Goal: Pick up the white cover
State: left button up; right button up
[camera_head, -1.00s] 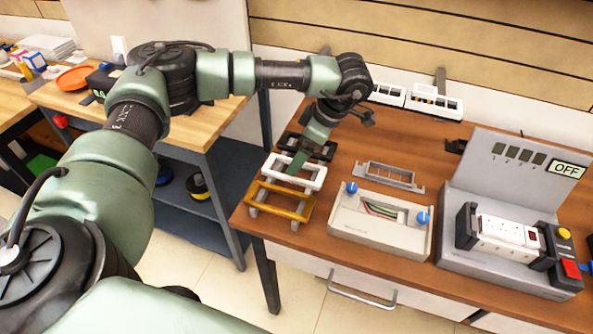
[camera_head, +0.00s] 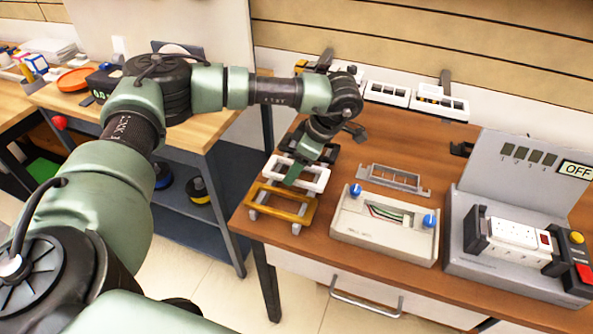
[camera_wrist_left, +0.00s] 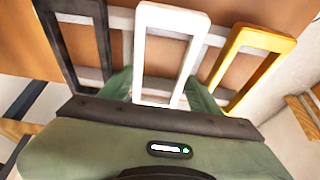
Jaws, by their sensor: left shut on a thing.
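My right gripper is not in view.
The black cover (camera_wrist_left: 72,8) and yellow cover (camera_wrist_left: 265,38) flank the gripper closely. To the right are a grey frame (camera_head: 395,179), a beige box with blue knobs (camera_head: 384,235) and a power-strip station (camera_head: 515,240). White socket frames (camera_head: 388,93) lie along the wall.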

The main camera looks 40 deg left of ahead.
pick_arm(q)
jog(key=shift+r, duration=0.1)
jog(key=shift+r, duration=0.3)
notch_tip(320, 180, up, 19)
jog(key=shift+r, duration=0.1)
dwell(0.9)
